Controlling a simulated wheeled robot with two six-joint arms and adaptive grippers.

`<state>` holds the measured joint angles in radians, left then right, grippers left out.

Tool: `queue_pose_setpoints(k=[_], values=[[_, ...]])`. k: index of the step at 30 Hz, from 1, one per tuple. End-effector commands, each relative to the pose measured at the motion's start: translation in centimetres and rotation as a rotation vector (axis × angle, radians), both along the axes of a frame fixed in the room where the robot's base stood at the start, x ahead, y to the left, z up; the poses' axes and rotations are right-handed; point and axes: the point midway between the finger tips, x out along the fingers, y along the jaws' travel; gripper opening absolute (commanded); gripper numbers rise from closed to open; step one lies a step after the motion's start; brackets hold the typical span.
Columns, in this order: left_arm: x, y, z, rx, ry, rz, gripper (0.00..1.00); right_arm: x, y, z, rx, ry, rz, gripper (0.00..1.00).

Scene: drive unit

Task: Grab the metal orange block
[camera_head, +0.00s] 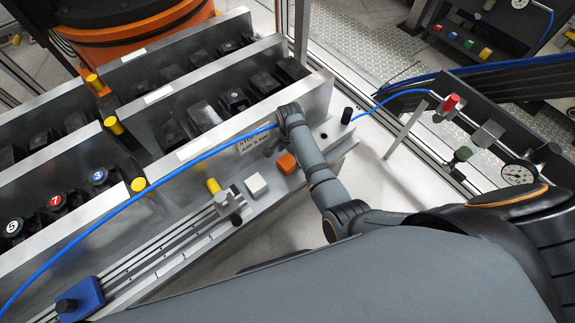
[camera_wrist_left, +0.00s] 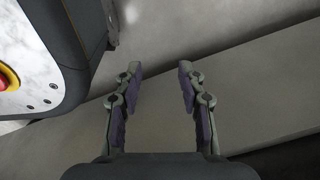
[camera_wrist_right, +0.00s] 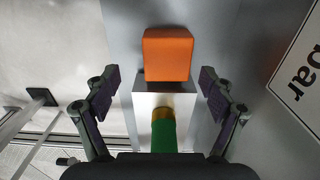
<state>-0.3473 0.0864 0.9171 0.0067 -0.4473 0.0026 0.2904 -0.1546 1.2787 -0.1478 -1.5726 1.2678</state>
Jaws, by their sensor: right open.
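The orange block (camera_head: 286,162) sits near the right end of the grey machine ledge in the head view. In the right wrist view the orange block (camera_wrist_right: 167,54) rests at a metal piece, with a green and gold cylinder (camera_wrist_right: 164,130) closer to the camera. My right gripper (camera_wrist_right: 161,82) is open, with one finger on each side of the block's line and the block just beyond the fingertips, not touched. In the head view my right gripper (camera_head: 274,147) is small beside the block, partly hidden by its wrist. My left gripper (camera_wrist_left: 160,78) is open and empty, away from the block.
A white block (camera_head: 256,185) and a yellow-topped fitting (camera_head: 214,187) stand left of the orange block. A black knob (camera_head: 347,115) is to its right. A blue hose (camera_head: 215,150) crosses the rack. A printed label (camera_wrist_right: 300,75) is close to the right finger.

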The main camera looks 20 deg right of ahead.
Motion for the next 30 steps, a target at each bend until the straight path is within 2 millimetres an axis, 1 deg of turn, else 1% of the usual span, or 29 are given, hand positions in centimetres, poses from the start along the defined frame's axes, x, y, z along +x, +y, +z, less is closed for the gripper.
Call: queue_pose_setpoints(k=[2,6,10,12,18,19,30], values=[[0.2,0.0,-0.1,0.0,-0.001,0.0,0.4,0.1,0.0,-0.5,0.0,0.0,0.0,0.83],[2.2,-0.1,-0.2,0.0,-0.012,-0.001,0.4,0.6,0.2,-3.2,0.0,0.001,0.002,0.83],[3.3,-0.2,0.3,0.0,-0.014,-0.001,0.4,0.6,0.2,-4.8,0.0,0.002,0.001,0.83],[3.7,-0.2,0.5,-0.001,-0.016,-0.001,0.4,0.7,0.2,-5.2,0.0,0.0,0.001,0.83],[3.7,-0.2,0.7,-0.001,-0.015,-0.001,0.4,0.7,0.2,-5.2,0.0,-0.001,0.0,0.83],[3.7,-0.2,0.7,-0.001,-0.015,-0.001,0.4,0.7,0.2,-5.2,0.0,-0.001,0.0,0.82],[3.7,-0.2,0.7,-0.001,-0.016,-0.001,0.4,0.7,0.2,-5.2,0.0,0.0,0.001,0.31]])
